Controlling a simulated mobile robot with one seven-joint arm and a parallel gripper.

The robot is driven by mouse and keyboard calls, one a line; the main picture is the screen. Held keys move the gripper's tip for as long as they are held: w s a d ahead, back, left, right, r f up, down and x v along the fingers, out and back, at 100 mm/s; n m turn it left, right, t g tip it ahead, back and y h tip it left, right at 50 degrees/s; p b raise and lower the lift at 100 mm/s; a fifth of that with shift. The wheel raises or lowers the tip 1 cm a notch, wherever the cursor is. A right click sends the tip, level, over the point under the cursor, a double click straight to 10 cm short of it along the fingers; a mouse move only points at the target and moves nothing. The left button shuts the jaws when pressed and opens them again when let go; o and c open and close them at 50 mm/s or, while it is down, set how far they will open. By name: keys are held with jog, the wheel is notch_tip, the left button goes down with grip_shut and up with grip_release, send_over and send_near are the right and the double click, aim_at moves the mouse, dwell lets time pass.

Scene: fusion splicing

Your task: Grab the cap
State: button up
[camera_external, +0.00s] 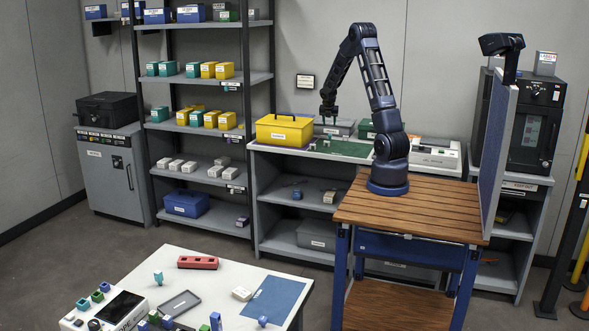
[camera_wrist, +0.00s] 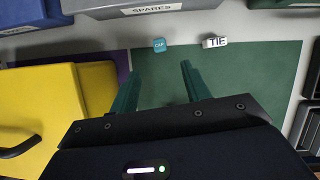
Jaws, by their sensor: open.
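The cap is a small teal block marked "CAP" (camera_wrist: 159,45). In the wrist view it sits near the far edge of the green mat (camera_wrist: 255,75), above and between my fingertips in the picture. My gripper (camera_wrist: 161,70) is open and empty, with its two green fingers apart and pointing toward the cap. Nothing is between the fingers. In the external view my gripper (camera_external: 328,121) hangs above the back counter, just right of the yellow case. The cap is too small to make out surely there.
A white block marked "TIE" (camera_wrist: 214,42) lies just right of the cap. A yellow case (camera_wrist: 50,105) stands close on the left. A grey bin marked "SPARES" (camera_wrist: 150,8) is behind the cap. The mat's right part is clear.

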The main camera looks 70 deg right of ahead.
aim_at(330, 137)
jog(key=x, duration=1)
jog(key=shift+f, duration=0.25)
grip_shut()
